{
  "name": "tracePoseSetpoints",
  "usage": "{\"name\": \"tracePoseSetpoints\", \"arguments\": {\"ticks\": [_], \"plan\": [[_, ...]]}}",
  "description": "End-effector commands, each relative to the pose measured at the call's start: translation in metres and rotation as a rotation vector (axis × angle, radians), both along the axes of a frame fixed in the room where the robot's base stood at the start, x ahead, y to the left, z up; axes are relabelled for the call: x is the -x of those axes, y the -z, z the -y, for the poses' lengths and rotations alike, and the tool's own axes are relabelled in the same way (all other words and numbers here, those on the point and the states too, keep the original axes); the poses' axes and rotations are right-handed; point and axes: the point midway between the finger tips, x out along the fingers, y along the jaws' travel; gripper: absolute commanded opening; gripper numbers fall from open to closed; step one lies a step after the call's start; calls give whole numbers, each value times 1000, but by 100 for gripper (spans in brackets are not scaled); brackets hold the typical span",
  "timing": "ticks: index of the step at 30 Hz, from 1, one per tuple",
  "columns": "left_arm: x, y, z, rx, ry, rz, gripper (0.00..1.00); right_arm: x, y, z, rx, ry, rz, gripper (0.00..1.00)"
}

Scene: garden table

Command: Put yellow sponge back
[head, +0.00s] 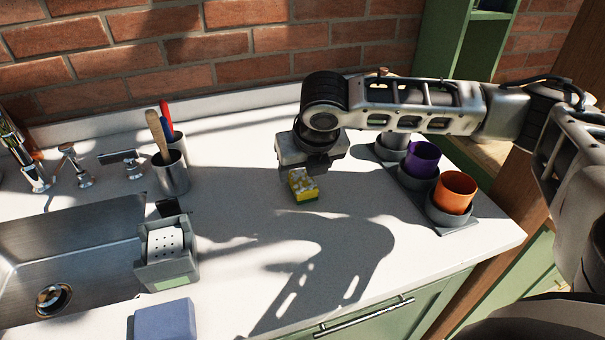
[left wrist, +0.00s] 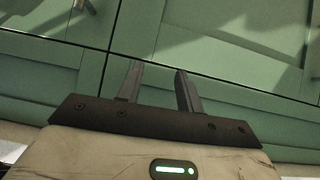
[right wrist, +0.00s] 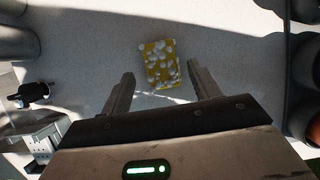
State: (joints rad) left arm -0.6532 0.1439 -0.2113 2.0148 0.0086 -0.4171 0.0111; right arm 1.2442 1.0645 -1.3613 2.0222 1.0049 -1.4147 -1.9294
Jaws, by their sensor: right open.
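The yellow sponge (head: 303,186), with white foam-like blobs on it, lies on the white counter. It also shows in the right wrist view (right wrist: 160,64), just beyond and between the fingertips, nearer the right finger. My right gripper (head: 299,172) is open and empty, pointing down above and behind the sponge; its fingers also show in the right wrist view (right wrist: 161,82). A grey holder (head: 166,265) with a perforated white insert stands at the sink's right edge. My left gripper (left wrist: 156,75) is open and empty in front of green cabinet doors.
The steel sink (head: 90,245) is at left, and a metal cup (head: 173,178) with utensils stands behind it. A blue block (head: 165,320) is at the front. Purple (head: 422,160) and orange (head: 455,192) cups stand in a grey rack at right. The middle counter is clear.

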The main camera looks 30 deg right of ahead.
Motion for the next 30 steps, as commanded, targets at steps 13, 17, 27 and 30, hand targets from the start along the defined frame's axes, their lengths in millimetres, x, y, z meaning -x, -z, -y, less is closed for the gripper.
{"name": "tracePoseSetpoints", "arguments": {"ticks": [13, 17, 27, 30], "plan": [[1, -2, -2, -5, -1, -4, 36, 31, -73, -8, -1, 1, 2, 61], [2, -1, -2, -6, -2, -7, 36, 33, -77, -8, 0, 1, 0, 61], [5, 2, -2, -7, -3, -15, 36, 33, -77, -8, 0, 1, 0, 61], [5, 2, -2, -5, -5, -15, 36, 33, -77, -8, 0, 1, 0, 61]]}}
